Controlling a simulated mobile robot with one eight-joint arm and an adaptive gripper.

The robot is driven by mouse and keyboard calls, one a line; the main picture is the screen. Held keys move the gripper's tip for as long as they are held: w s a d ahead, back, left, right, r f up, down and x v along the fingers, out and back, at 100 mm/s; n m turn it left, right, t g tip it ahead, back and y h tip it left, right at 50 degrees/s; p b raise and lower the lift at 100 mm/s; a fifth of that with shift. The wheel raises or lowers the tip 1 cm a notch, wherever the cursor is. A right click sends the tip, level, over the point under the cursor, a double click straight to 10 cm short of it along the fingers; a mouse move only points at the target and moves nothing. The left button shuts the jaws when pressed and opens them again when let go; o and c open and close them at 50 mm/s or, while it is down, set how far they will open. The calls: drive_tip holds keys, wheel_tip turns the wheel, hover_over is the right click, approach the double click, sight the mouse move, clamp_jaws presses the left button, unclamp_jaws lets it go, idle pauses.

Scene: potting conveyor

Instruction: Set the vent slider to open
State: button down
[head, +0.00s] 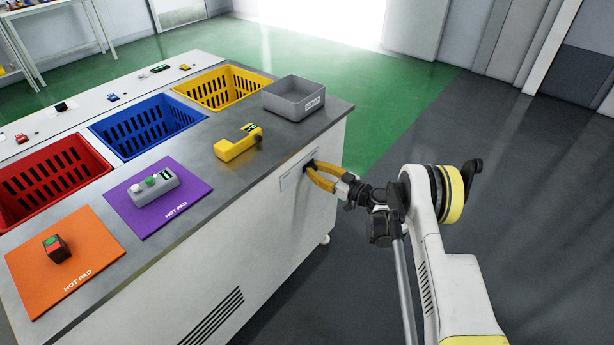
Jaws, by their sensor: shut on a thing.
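The vent slider is a small dark knob (309,161) on a pale plate (289,180) set into the white side of the bench, below the grey top. My gripper (309,171) has yellow-orange fingers and reaches in from the right, against the bench side. It is shut on the slider's knob, and the fingers hide most of it. Which end of its travel the slider is at cannot be told. Any marking on the plate is too small to read.
The grey bench top (216,182) carries a yellow tool (236,148), a grey bin (294,98), a purple pad (137,219) and an orange pad (90,270). Red (40,175), blue (148,123) and yellow (217,86) baskets sit behind. Open floor lies right of the bench.

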drive_tip(key=shift+w+d+r, duration=0.1)
drive_tip(key=c, duration=1.2)
unclamp_jaws()
drive_tip(key=shift+d, duration=0.1)
drive_tip(key=v, duration=1.2)
